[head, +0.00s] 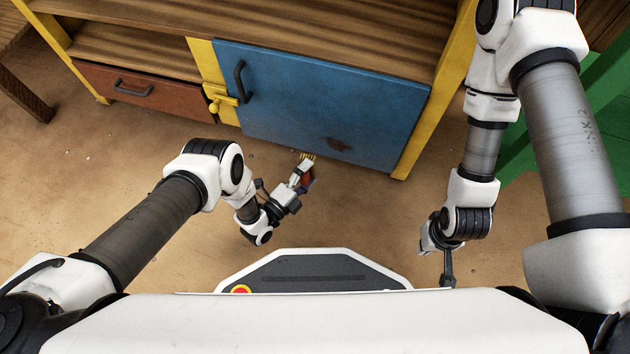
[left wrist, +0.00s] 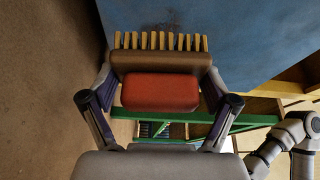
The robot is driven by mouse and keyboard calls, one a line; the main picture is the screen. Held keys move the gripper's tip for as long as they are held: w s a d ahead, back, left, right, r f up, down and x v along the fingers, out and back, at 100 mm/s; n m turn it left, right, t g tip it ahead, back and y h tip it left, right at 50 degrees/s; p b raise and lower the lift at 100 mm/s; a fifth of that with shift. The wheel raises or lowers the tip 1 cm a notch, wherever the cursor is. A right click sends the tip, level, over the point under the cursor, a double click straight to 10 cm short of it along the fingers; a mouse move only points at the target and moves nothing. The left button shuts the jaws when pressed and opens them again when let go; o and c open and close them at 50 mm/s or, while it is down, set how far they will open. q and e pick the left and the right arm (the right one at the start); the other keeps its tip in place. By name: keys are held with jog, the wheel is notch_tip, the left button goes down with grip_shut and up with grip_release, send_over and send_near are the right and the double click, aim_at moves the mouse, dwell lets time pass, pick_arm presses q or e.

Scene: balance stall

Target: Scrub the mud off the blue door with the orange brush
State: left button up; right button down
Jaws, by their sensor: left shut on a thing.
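The blue door (head: 330,95) is shut on the low cabinet, with a black handle at its left. A dark mud patch (head: 338,145) sits near its lower edge; a dark smudge (left wrist: 162,24) also shows on the door in the left wrist view. My left gripper (head: 300,182) is shut on the brush (left wrist: 160,92), which has a red-orange grip, brown block and tan bristles. The bristles (head: 308,157) point at the door, left of the patch; I cannot tell if they touch it. My right gripper (head: 447,268) hangs low at the right, its fingers mostly hidden.
A yellow latch (head: 221,99) sits left of the door, beside a red-brown drawer (head: 140,86). The wooden top (head: 330,28) overhangs above. A green structure (head: 605,95) stands at the right. The sandy floor (head: 100,165) before the cabinet is mostly clear.

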aim_at(326, 142)
pick_arm(q)
jog(key=shift+w+d+f, duration=0.2)
jog(key=shift+f, duration=0.1)
jog(key=w+b, duration=0.1)
jog(key=w, duration=0.1)
jog(key=w+d+b, duration=0.1)
jog(key=shift+w+d, duration=0.1)
jog(key=shift+w, duration=0.3)
jog(key=shift+w+d+r+b, duration=0.1)
jog(key=shift+w+d+b, duration=0.1)
jog(key=shift+w+b, duration=0.3)
jog(key=shift+w, duration=0.1)
jog(key=shift+w+d+b, duration=0.25)
jog(key=shift+w+b, duration=0.15)
jog(key=shift+w, duration=0.5)
jog(key=shift+d, duration=0.1)
